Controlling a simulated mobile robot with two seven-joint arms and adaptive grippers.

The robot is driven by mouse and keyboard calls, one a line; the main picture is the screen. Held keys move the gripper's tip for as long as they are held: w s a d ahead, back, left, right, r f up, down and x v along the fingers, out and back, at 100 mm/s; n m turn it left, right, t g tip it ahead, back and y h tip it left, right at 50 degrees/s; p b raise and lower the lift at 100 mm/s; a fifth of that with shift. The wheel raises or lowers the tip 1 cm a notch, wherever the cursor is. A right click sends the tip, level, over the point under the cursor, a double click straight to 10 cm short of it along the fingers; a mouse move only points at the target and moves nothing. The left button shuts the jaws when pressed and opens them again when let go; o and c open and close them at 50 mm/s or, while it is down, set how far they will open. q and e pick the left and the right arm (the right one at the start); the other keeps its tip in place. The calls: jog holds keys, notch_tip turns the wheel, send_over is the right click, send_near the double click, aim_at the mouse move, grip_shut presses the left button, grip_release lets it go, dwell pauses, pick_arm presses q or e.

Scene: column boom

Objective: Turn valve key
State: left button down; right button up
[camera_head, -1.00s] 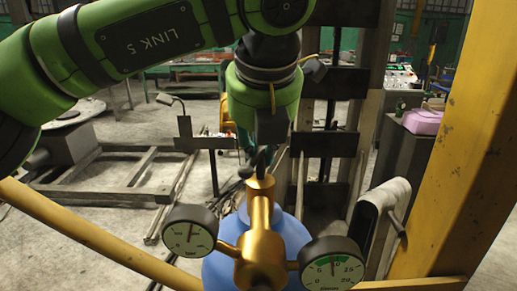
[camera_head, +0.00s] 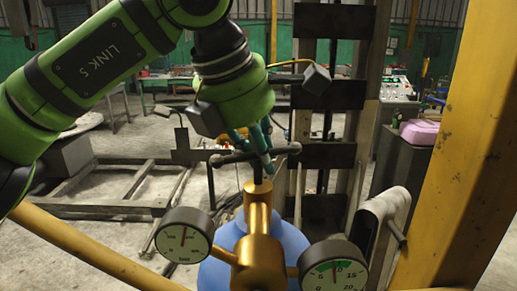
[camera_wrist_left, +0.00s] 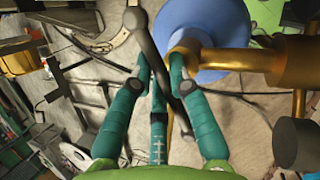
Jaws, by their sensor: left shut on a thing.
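The valve key is a dark T-shaped bar (camera_head: 232,158) with knobbed ends on a thin stem, upright on top of the brass regulator (camera_head: 259,235). The bar lies crosswise in the head view. The regulator sits on a blue cylinder (camera_head: 220,273). My left gripper (camera_head: 261,158) has teal fingers, reaches down from above and is shut on the valve key near its right part. In the left wrist view the bar (camera_wrist_left: 150,45) runs slantwise between the teal fingers (camera_wrist_left: 160,95), which partly hide it. My right gripper is in neither view.
Two round gauges flank the regulator, one at the left (camera_head: 184,235) and one at the right (camera_head: 335,268). A yellow post (camera_head: 450,140) stands at the right and a yellow rail (camera_head: 90,250) crosses lower left. A dark upright frame (camera_head: 325,95) stands behind the key.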

pick_arm(q)
jog(key=m+g+h+p, duration=0.1)
jog(key=m, duration=0.2)
jog(key=shift+s+d+f+m, duration=0.1)
jog(key=shift+m, duration=0.3)
jog(key=shift+s+f+m+g, duration=0.1)
jog(key=shift+m+g, duration=0.2)
jog(key=shift+m, duration=0.1)
jog(key=c, duration=1.1)
grip_release()
jog(key=shift+c, duration=0.2)
jog(key=shift+d, duration=0.1)
jog(key=shift+r, duration=0.2)
jog(key=v, duration=1.1)
jog(key=shift+a+r, duration=0.2)
jog(key=shift+r, duration=0.15)
